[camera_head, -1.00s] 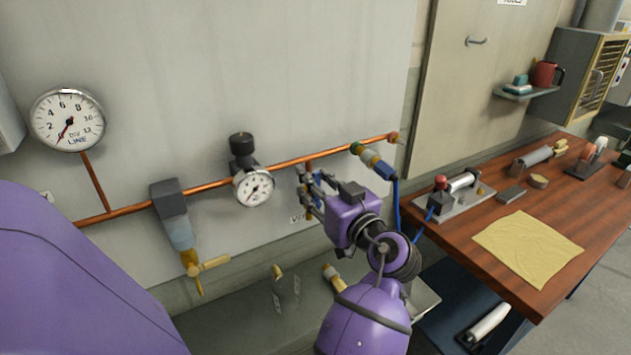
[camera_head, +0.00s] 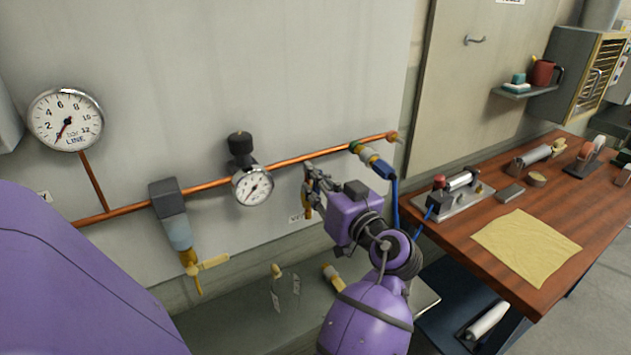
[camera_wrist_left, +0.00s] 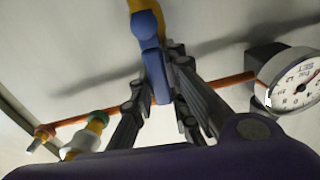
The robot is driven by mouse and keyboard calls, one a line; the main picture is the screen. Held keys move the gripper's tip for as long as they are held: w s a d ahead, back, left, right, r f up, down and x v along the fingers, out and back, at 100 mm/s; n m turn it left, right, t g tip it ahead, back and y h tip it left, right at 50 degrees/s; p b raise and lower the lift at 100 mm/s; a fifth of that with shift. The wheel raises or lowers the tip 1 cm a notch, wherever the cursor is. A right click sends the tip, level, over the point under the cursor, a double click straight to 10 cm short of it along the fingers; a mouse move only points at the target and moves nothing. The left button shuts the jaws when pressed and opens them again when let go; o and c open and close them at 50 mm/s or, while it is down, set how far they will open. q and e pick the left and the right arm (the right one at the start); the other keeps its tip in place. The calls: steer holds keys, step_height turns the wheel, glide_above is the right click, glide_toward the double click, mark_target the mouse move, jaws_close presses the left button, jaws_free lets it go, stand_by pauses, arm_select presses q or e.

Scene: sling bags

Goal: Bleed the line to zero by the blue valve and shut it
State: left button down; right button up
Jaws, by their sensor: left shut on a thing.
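The blue valve is mostly hidden behind my left gripper (camera_head: 316,186) in the head view; a brass part (camera_head: 307,210) shows just below the fingers. In the left wrist view its blue handle (camera_wrist_left: 151,62) stands between the two dark fingers (camera_wrist_left: 158,105), which are shut on it. The copper line (camera_head: 210,185) runs behind. The line gauge (camera_head: 67,119) at the left has its red needle at or close to 0. My right gripper is not in view.
A regulator with a small gauge (camera_head: 253,186) sits left of my gripper. A yellow-handled valve (camera_head: 195,260) hangs farther left. A blue hose fitting (camera_head: 374,161) is close on the right. A wooden bench (camera_head: 440,240) with a yellow cloth (camera_head: 527,248) stands at the right.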

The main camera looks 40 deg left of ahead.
arm_select(q)
steer(key=shift+w+d+f+m, duration=0.2)
steer(key=shift+w+m, duration=0.25)
steer(key=shift+m, duration=0.5)
steer(key=shift+w+d+f+m, duration=0.15)
steer(key=shift+w+m, duration=0.25)
steer(key=shift+m, duration=0.6)
steer(key=shift+w+d+f+m, duration=0.2)
steer(key=shift+w+m, duration=0.25)
steer(key=shift+m, duration=0.5)
